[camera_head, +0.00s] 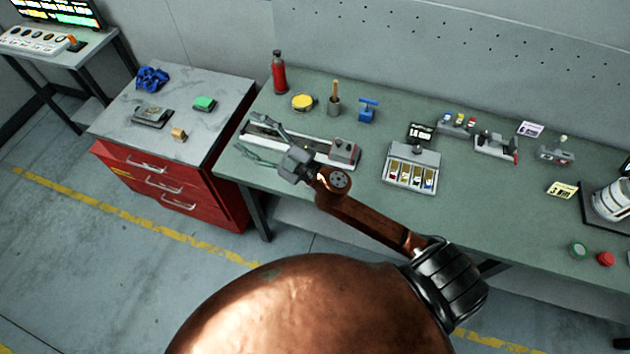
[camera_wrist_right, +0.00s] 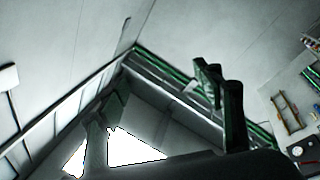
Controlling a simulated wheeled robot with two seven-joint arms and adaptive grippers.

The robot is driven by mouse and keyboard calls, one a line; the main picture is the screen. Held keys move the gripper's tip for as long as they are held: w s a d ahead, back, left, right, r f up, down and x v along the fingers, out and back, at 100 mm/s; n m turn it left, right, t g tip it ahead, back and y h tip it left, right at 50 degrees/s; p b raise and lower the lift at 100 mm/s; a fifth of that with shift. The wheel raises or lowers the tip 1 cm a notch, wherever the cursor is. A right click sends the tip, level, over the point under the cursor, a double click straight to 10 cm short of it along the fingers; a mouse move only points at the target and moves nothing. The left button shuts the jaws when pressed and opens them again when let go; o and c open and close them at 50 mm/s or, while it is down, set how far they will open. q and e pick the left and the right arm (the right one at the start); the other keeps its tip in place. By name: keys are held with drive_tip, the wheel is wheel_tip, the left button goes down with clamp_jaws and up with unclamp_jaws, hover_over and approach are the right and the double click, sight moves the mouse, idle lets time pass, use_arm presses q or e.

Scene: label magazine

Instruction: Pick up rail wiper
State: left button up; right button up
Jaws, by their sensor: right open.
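A blue T-shaped tool (camera_head: 367,110), which may be the rail wiper, stands on the green workbench (camera_head: 400,230) right of a small cup with a wooden-handled tool (camera_head: 334,103). My right gripper (camera_head: 245,132) is open, with its fingers spread over the left part of a long metal rail unit (camera_head: 318,154). The blue tool is well to the right of and beyond the fingers. In the right wrist view the fingers (camera_wrist_right: 158,88) are apart with nothing between them. Whether they touch the rail I cannot tell. My left gripper is not in view.
A red bottle (camera_head: 278,72) and a yellow round tin (camera_head: 302,102) stand behind the rail unit. A compartment tray (camera_head: 411,168) lies right of my forearm. A red drawer cabinet (camera_head: 225,190) adjoins the bench's left end. The bench right of the blue tool has some free room.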

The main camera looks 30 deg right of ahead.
drive_tip(key=s+a+f+n+g+y, duration=0.2)
drive_tip(key=a+n+g+y, duration=0.1)
drive_tip(key=a+n+g, duration=0.15)
drive_tip(key=s+a+f+n+g+y, duration=0.1)
drive_tip(key=a+f+n+g+y, duration=0.1)
drive_tip(key=a+n+g+y, duration=0.25)
wheel_tip(320, 180, down, 15)
drive_tip(key=s+d+n+g+h, duration=0.2)
drive_tip(key=d+n+g+h, duration=0.1)
drive_tip(key=n+g+h, duration=0.4)
drive_tip(key=d+f+m+h, duration=0.1)
drive_tip(key=d+h, duration=0.2)
drive_tip(key=d, duration=0.4)
drive_tip(key=d+f+m+g+h, duration=0.1)
drive_tip(key=d+h, duration=0.3)
drive_tip(key=d, duration=0.4)
drive_tip(key=d+f+m+g+h, duration=0.1)
drive_tip(key=d+f+m+h, duration=0.1)
drive_tip(key=d, duration=0.5)
drive_tip(key=shift+w+d+f+h, duration=0.2)
drive_tip(key=shift+w+f+h, duration=0.25)
drive_tip(key=shift+h, duration=0.2)
drive_tip(key=shift+d+f+m, duration=0.25)
drive_tip(key=shift+d+m, duration=0.05)
wheel_tip(320, 180, down, 7)
drive_tip(key=shift+s+r+p, duration=0.15)
drive_tip(key=shift+r+p, duration=0.05)
drive_tip(key=shift+p, duration=0.8)
drive_tip(key=shift+f, duration=0.35)
drive_tip(key=shift+c, duration=0.5)
